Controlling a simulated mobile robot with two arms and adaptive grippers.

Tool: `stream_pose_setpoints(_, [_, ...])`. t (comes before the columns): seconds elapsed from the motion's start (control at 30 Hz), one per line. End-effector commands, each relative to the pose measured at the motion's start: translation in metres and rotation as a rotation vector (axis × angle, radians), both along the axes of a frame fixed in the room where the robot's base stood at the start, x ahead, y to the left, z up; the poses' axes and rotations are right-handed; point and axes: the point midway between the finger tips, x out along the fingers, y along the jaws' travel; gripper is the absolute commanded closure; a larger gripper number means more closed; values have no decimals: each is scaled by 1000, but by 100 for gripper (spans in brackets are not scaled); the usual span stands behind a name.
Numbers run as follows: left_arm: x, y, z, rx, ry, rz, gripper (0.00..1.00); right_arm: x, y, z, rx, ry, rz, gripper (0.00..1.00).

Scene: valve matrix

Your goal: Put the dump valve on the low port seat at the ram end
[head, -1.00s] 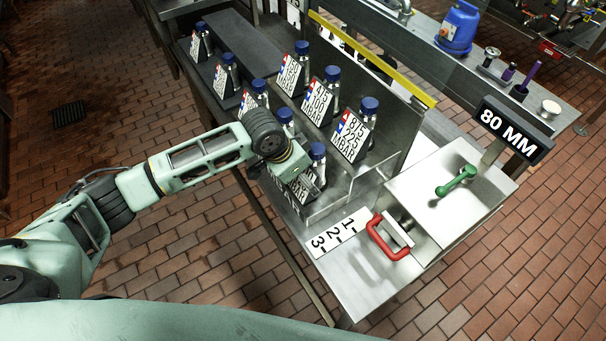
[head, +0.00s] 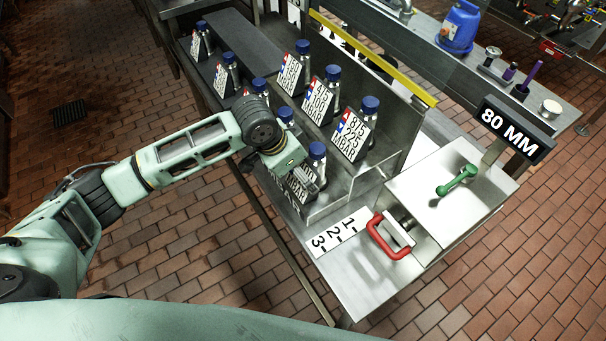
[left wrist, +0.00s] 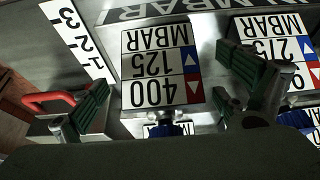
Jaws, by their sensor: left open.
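Several metal valves with blue caps and white MBAR plates stand in rows on the steel bench; I cannot tell which is the dump valve. One plate, reading 400 125 MBAR (left wrist: 158,65), lies between my left gripper's fingers in the left wrist view. My left gripper (head: 306,180) is open at the front of the rows, beside the nearest blue-capped valve (head: 317,151). In the left wrist view, its green-padded fingers (left wrist: 172,98) are spread apart, with no visible grip. The right finger overlaps a 275 plate (left wrist: 268,50). I cannot identify the low port seat. My right gripper is out of view.
A clear guard (head: 345,195) stands beside the valves. A 1-2-3 strip (head: 340,232), a red handle (head: 374,238), and a steel box with a green lever (head: 458,180) and an 80 MM sign (head: 510,130) are at the right end. The front bench corner is bare.

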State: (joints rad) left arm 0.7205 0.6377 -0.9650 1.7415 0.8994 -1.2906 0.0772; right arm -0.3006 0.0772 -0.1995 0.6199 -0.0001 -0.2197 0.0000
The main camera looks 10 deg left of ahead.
Motion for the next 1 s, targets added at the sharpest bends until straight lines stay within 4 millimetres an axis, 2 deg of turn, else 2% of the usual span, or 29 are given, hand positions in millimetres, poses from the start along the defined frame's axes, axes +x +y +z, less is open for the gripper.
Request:
stream_pose_setpoints(0.2, [-12,14,45,1,-4,0,7,0,0,-5,0,0,0,60])
stream_pose_setpoints(0.4, [-20,21,71,0,-2,2,7,0,0,-7,0,0,0,60])
stream_pose_setpoints(0.6, [-23,23,80,0,0,0,7,0,-1,-7,-2,0,1,60])
stream_pose_setpoints(1.0, [-23,23,79,0,0,0,7,1,-3,-7,-4,-1,2,60])
